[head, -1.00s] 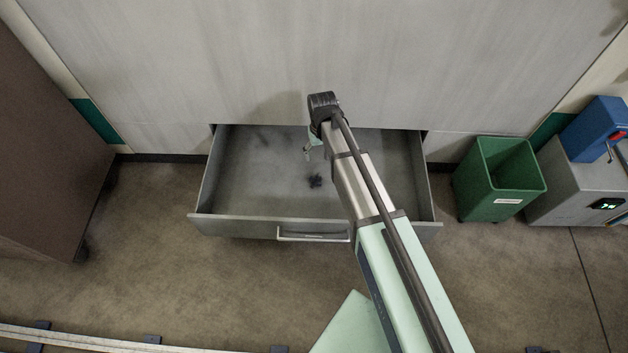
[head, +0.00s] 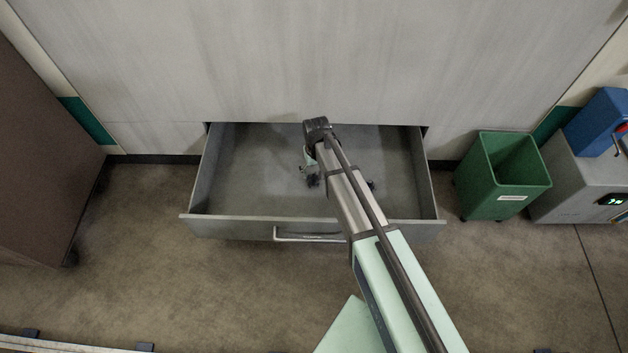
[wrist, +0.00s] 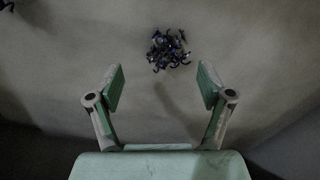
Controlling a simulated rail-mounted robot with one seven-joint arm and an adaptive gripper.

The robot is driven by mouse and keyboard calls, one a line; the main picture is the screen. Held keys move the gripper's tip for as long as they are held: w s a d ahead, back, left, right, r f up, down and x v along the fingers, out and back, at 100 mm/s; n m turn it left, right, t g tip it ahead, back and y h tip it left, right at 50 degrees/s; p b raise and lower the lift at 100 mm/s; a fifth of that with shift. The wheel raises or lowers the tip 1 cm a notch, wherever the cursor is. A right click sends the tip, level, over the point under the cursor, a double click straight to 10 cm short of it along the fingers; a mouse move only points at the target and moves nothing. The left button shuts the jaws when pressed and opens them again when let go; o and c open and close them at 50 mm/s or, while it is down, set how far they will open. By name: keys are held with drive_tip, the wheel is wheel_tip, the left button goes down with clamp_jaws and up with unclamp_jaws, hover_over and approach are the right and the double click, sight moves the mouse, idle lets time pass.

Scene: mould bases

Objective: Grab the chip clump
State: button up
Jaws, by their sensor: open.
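The chip clump (head: 313,182) is a small dark tangle on the floor of the open grey drawer (head: 250,170). In the wrist view the clump (wrist: 168,50) shows whole, with dark, shiny curled bits. It lies beyond the fingertips and about midway between them, slightly right. My gripper (wrist: 160,85) is open with nothing between its green-padded fingers. In the head view my gripper (head: 306,168) is over the drawer close to the clump, partly hidden by my arm. Its height above the clump is hard to tell.
A second small dark bit (head: 371,185) lies in the drawer right of my arm; a dark bit also shows at the wrist view's top left corner. The drawer's walls and front (head: 220,226) surround the space. A green bin (head: 500,185) stands right. The drawer's left part is clear.

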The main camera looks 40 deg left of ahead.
sight(314, 176)
drive_tip(key=f+b, duration=0.1)
drive_tip(key=f, duration=0.2)
drive_tip(key=f+b, duration=0.1)
drive_tip(key=f, duration=0.1)
drive_tip(key=shift+s+a+b, duration=0.15)
drive_tip(key=shift+a+b, duration=0.15)
drive_tip(key=shift+c, duration=0.3)
drive_tip(key=c, duration=1.1)
